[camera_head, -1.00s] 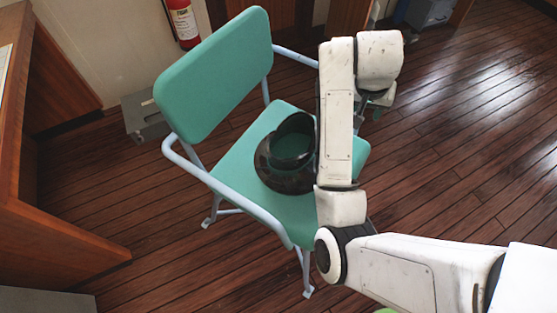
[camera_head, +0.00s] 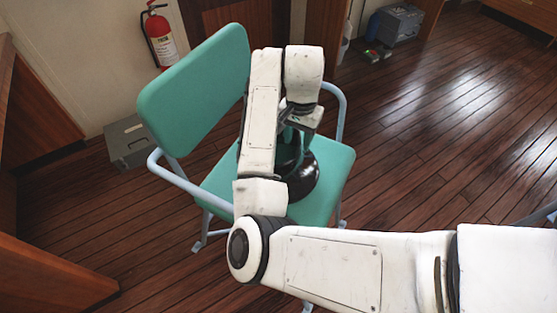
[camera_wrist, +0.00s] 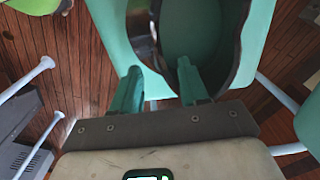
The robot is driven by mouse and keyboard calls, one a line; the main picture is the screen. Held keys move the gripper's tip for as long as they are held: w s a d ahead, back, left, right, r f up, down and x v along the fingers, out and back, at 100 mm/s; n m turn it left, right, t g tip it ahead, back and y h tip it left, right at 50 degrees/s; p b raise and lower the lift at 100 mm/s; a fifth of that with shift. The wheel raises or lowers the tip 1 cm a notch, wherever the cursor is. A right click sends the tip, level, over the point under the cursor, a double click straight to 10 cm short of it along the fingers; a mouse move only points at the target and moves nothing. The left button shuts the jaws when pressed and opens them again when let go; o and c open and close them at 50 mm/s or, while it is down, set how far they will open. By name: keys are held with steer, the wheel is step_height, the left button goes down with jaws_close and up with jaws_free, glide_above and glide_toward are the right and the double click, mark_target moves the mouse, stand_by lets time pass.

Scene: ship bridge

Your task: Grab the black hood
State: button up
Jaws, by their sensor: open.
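The black hood (camera_head: 303,181) is a glossy, round, dark piece with a round opening. It rests on the seat of a green chair (camera_head: 330,163), partly hidden behind my arm in the head view. In the wrist view the hood's dark rim (camera_wrist: 244,40) curves around an opening that shows green inside. My gripper (camera_wrist: 158,85) is open, with two green fingers apart. The right finger appears close to the rim's lower edge and the left finger lies left of it; I cannot tell whether either touches. Nothing is held.
The chair has a green backrest (camera_head: 195,85) and pale blue tubular armrests (camera_head: 341,110). A red fire extinguisher (camera_head: 160,38) hangs on the wall behind. A grey box (camera_head: 127,142) stands by the wall.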

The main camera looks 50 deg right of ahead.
mark_target(296, 154)
steer(key=shift+a+f, duration=0.15)
steer(key=shift+f, duration=2.6)
steer(key=shift+c, duration=0.2)
jaws_close()
